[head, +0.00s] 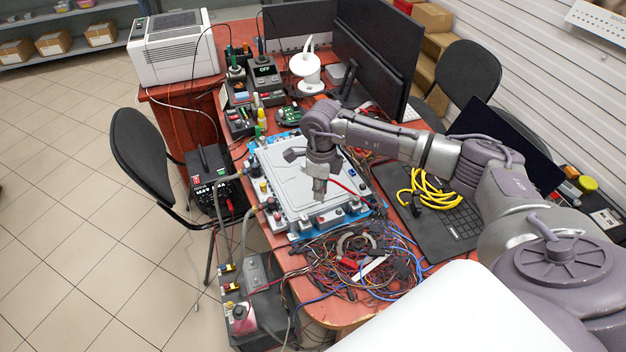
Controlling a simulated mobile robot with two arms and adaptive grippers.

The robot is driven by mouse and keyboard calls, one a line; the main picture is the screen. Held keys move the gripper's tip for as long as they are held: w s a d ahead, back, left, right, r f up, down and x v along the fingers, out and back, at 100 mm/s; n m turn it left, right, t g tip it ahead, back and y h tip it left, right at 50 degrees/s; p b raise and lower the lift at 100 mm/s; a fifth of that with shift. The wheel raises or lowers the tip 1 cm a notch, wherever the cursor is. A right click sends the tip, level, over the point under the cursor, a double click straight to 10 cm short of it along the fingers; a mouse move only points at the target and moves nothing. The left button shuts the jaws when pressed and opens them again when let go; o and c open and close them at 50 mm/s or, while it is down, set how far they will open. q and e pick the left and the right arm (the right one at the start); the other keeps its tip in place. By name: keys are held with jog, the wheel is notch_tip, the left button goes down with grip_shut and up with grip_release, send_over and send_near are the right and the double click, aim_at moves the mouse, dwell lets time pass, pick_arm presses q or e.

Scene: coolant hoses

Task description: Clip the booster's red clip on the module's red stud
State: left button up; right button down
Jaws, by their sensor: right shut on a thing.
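The module (285,172) is a flat grey box on a blue mat (292,237) on the red-brown table. My right gripper (319,194) points down over the module's front right part. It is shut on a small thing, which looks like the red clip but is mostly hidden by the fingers. A red cable (349,188) runs beside the gripper to the right. Small fittings line the module's front edge; I cannot tell for sure which is the red stud. A black box with cables (205,168) at the module's left may be the booster. My left gripper is out of view.
Tangled wires (350,262) lie in front of the module. A yellow cable coil (432,188) lies on a laptop (455,225) at the right. Tools, a white lamp (305,68) and monitors (375,50) stand behind. A grey device (256,272) stands at the front left.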

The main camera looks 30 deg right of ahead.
aim_at(321, 217)
jog(key=shift+s+f+b, duration=0.3)
jog(key=shift+f+b, duration=0.05)
jog(key=shift+f, duration=0.15)
jog(key=shift+s+f+b, duration=0.25)
jog(key=shift+f+b, duration=0.1)
jog(key=shift+f, duration=0.15)
notch_tip(321, 217, down, 3)
jog(key=shift+w+r+b, duration=0.1)
jog(key=shift+w+b, duration=0.05)
jog(key=shift+b, duration=0.85)
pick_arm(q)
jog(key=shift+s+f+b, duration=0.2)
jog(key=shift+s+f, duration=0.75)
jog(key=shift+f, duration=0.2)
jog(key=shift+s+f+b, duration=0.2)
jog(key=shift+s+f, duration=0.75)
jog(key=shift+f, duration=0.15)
pick_arm(e)
jog(key=shift+f, duration=0.45)
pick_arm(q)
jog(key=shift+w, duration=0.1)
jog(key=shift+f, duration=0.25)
pick_arm(e)
jog(key=shift+f, duration=0.2)
pick_arm(q)
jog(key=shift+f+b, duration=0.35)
jog(key=shift+b, duration=0.3)
pick_arm(e)
jog(key=shift+f, duration=0.3)
